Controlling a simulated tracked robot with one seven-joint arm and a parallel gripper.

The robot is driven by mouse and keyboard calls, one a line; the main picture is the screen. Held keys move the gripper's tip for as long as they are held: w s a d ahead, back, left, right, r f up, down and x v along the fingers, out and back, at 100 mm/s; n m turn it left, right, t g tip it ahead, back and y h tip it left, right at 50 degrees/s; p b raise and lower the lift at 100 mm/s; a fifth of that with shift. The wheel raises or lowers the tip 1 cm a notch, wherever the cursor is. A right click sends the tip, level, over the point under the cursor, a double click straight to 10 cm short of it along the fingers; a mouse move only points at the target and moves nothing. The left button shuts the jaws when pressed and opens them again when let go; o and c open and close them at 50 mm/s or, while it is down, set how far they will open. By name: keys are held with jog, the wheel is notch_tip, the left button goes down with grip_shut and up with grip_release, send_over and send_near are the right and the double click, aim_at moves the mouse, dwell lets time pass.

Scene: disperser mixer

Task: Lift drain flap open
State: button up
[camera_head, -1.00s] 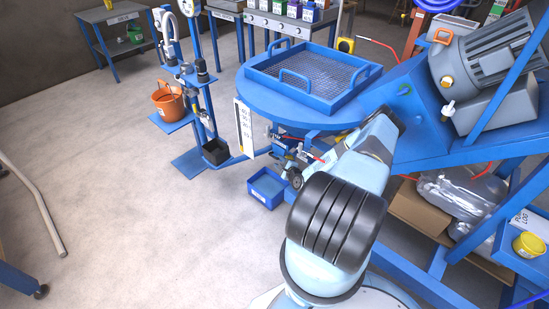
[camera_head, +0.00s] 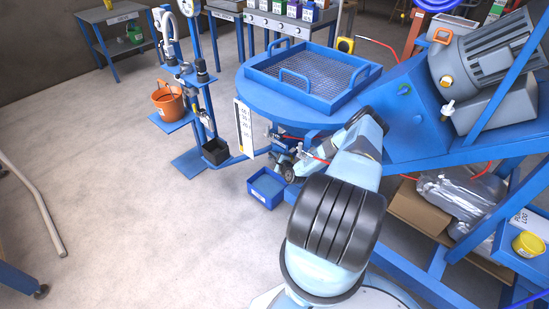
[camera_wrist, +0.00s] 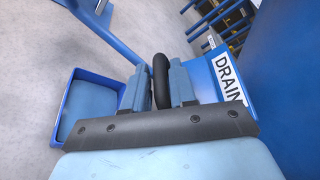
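In the wrist view, a black curved handle (camera_wrist: 160,70) stands between the two light-blue fingers of my gripper (camera_wrist: 160,90). The fingers look closed on it from both sides. A white label reading DRAIN (camera_wrist: 228,78) is on the blue surface to the right of the fingers. The flap's outline is largely hidden by my gripper, so I cannot tell how far it is open. In the head view, my arm reaches under the round blue vessel (camera_head: 258,101), and the handle and fingers are not clear there.
A blue open tray (camera_head: 267,187) stands on the floor below the vessel; it also shows at left in the wrist view (camera_wrist: 62,100). A blue stand carries an orange bucket (camera_head: 168,103). A grey motor (camera_head: 490,55) is at upper right. The floor at left is mostly clear.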

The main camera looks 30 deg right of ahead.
grip_shut()
jog(key=shift+s+a, duration=0.1)
dwell(0.6)
